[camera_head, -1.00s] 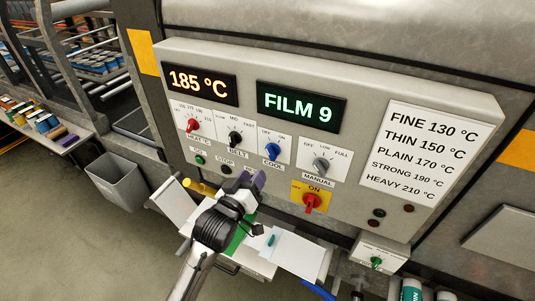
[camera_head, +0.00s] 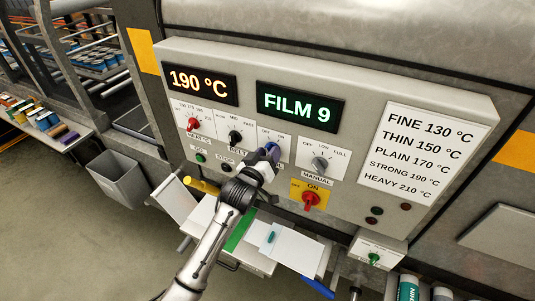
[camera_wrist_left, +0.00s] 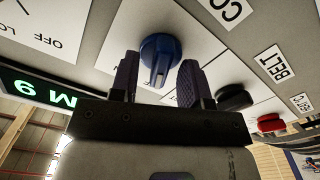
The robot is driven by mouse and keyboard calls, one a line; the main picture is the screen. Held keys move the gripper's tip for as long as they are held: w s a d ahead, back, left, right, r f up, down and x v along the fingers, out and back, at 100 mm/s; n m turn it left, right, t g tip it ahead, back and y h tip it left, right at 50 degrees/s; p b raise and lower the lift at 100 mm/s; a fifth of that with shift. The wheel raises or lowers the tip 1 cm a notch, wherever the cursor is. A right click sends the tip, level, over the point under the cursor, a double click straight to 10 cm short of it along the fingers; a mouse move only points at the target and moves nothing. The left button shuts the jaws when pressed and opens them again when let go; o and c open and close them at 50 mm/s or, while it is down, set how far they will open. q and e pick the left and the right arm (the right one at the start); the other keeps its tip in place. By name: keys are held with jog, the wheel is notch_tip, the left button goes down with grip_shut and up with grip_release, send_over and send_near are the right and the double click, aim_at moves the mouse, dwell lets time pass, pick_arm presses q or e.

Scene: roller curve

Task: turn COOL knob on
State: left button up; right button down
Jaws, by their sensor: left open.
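The blue COOL knob (camera_head: 273,147) is on the grey control panel, between the black BELT knob and the grey MANUAL knob. My left gripper (camera_head: 265,157) is right in front of it and partly covers it and its label. In the left wrist view the blue knob (camera_wrist_left: 161,52) shows between the two dark fingers of my left gripper (camera_wrist_left: 158,80). The fingers are open, with a gap on each side of the knob. The knob's exact setting is hard to read. My right gripper is not in view.
The panel also bears a red HEAT knob (camera_head: 193,124), the black BELT knob (camera_head: 235,136), the grey MANUAL knob (camera_head: 320,163) and a red ON switch (camera_head: 311,199). Displays read 190 °C (camera_head: 199,83) and FILM 9 (camera_head: 299,107). A tray with white sheets (camera_head: 291,247) juts out below.

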pick_arm(q)
grip_shut()
dwell(0.3)
jog(key=m+p, duration=0.1)
jog(key=m, duration=0.8)
jog(key=shift+d+m+p, duration=0.15)
jog(key=shift+m+p, duration=0.2)
jog(key=shift+m, duration=0.05)
jog(key=shift+s, duration=0.1)
dwell(0.6)
grip_release()
